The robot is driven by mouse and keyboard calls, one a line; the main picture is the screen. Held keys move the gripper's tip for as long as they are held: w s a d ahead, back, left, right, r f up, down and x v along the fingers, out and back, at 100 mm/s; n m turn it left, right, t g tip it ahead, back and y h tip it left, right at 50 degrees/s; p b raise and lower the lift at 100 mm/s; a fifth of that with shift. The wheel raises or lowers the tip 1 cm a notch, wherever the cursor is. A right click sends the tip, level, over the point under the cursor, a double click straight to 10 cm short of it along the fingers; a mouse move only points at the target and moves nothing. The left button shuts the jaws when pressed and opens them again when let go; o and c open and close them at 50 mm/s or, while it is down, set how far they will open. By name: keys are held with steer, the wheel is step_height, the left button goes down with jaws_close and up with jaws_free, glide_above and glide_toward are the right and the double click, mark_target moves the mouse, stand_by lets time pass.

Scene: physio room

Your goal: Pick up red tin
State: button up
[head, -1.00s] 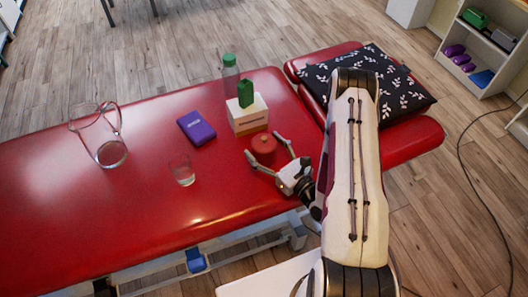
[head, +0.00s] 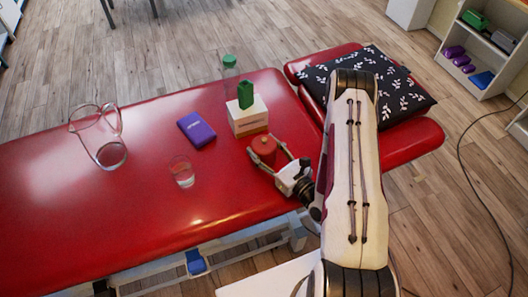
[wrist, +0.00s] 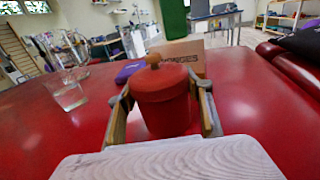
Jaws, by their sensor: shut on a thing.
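The red tin (head: 263,149) is a round canister with a lid and a small wooden knob on top. It is upright on the red treatment table, near its front right part. In the wrist view the tin (wrist: 161,98) stands between the two fingers of my gripper (wrist: 162,112). My gripper (head: 270,160) comes in from the right and is shut on the tin's sides. I cannot tell whether the tin's base touches the table.
The table's front left is clear.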

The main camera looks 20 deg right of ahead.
steer(key=shift+r, duration=0.15)
steer(key=shift+r, duration=4.85)
